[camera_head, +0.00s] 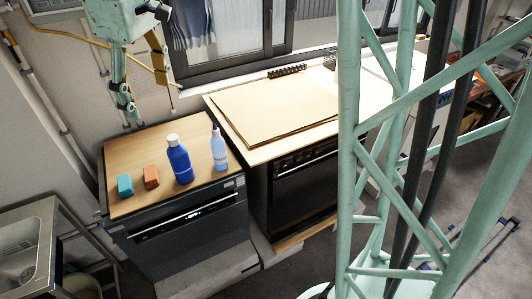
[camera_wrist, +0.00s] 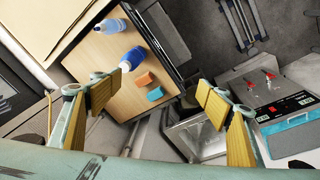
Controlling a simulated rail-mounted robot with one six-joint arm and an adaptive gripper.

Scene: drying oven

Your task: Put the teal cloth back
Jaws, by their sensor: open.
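The teal cloth (camera_head: 124,186) looks like a small folded block. It lies on the wooden top of the dark cabinet, near its left front part. It also shows in the wrist view (camera_wrist: 155,94), between my fingers in the picture but apart from them. An orange-brown folded cloth (camera_head: 151,176) lies just right of it and also shows in the wrist view (camera_wrist: 144,79). My gripper (camera_wrist: 160,108) is open and empty, with yellow-padded fingers spread wide. In the head view my gripper (camera_head: 146,98) hangs high above the back left of the wooden top.
A dark blue bottle (camera_head: 180,162) and a pale blue bottle (camera_head: 218,150) stand right of the cloths. A steel sink (camera_head: 30,240) is at left. A cream-topped counter (camera_head: 270,105) adjoins at right. A grey device with red knobs (camera_wrist: 268,88) shows in the wrist view.

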